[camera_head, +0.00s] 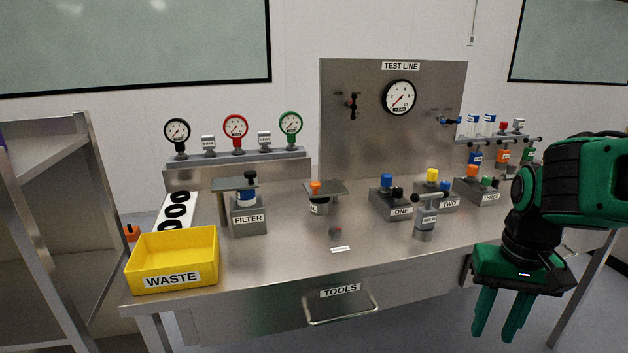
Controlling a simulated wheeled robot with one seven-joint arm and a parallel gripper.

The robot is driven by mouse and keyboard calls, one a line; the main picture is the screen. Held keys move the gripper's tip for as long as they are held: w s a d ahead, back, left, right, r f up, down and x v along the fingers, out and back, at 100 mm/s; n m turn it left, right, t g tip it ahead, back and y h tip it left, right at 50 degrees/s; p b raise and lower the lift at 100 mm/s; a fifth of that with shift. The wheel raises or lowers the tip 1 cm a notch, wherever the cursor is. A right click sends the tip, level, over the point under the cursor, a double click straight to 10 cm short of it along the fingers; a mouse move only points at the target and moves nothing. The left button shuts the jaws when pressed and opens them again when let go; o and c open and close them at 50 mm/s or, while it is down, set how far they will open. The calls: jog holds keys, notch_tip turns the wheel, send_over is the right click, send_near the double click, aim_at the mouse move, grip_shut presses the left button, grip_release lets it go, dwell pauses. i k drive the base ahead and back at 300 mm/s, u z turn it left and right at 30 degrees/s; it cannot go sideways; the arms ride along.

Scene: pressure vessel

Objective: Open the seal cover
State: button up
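No part in view carries a label that I can read as seal cover. A flat grey plate with an orange knob (315,187) sits over a small labelled part (319,207) at the middle of the bench; the plate hides part of that label. A similar plate (234,184) with a black knob stands over the FILTER block (248,220), to the left. Both plates lie roughly level. My gripper (492,337) hangs at the right, in front of the bench's front edge. Its green fingers point down, apart and empty, far from both plates.
A yellow WASTE bin (172,262) stands at the bench's left front. Blocks ONE (400,211), TWO and THREE stand to the right, with a grey T-handled part (425,225) before them. The TOOLS drawer (341,293) appears shut. The bench's front middle is mostly clear.

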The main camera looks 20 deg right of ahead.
aim_at(321, 190)
jog(key=i, duration=1)
